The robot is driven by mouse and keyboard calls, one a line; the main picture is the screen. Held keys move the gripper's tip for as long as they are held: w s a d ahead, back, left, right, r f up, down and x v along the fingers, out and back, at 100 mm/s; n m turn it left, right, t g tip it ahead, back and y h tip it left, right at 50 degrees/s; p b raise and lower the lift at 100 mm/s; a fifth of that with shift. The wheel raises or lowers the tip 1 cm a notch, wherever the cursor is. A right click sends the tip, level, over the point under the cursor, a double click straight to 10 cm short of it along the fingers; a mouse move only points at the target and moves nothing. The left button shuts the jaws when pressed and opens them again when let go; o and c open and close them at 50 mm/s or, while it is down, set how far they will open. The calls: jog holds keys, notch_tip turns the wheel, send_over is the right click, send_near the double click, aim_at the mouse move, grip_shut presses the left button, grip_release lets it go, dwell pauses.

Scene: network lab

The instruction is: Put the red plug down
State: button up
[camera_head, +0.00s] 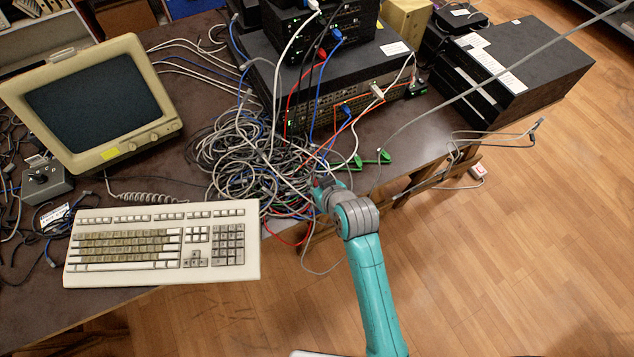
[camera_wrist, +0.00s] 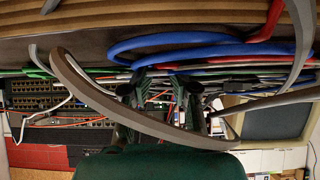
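My gripper (camera_head: 318,190) is at the front edge of the table, at the right end of a tangled heap of cables. In the wrist view, its two dark fingers (camera_wrist: 166,92) stand apart, and I make out no plug held between them. A red plug (camera_head: 321,53) sits in the front of the small black switch at the top of the stack, with a red cable hanging from it. A small red spot shows beside my fingertips in the head view, too small to tell whether it is a plug. Cables partly hide the fingers in the wrist view.
The cable heap (camera_head: 240,165) covers the table left of my gripper. A keyboard (camera_head: 165,243) and a monitor (camera_head: 95,100) stand further left. The rack unit (camera_head: 345,75) is behind, with green plugs (camera_head: 372,160) before it. A thick grey cable (camera_wrist: 110,105) crosses close before the wrist camera.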

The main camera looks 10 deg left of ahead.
jog(key=shift+s+d+f, duration=0.1)
jog(key=shift+s+f, duration=0.15)
jog(key=shift+f, duration=0.5)
jog(key=shift+r, duration=0.3)
jog(key=r+v, duration=0.1)
jog(key=v, duration=1.1)
jog(key=shift+w+r, duration=0.2)
jog(key=shift+r, duration=0.05)
jog(key=s+d+f+m+t+h, duration=0.2)
jog(key=s+d+f, duration=0.1)
jog(key=s+d, duration=0.35)
jog(key=s+d+f+m+t+h, duration=0.1)
jog(key=s+d+f+m, duration=0.15)
jog(key=s+d, duration=0.45)
jog(key=s+d+r+m+t+h, duration=0.1)
jog(key=s+r, duration=0.3)
jog(key=s, duration=0.5)
jog(key=s+d+r+m+t+h, duration=0.1)
jog(key=s+d+r, duration=0.3)
jog(key=s, duration=0.5)
jog(key=shift+r+t+h, duration=0.25)
jog(key=shift+t+h, duration=0.15)
jog(key=shift+t, duration=0.3)
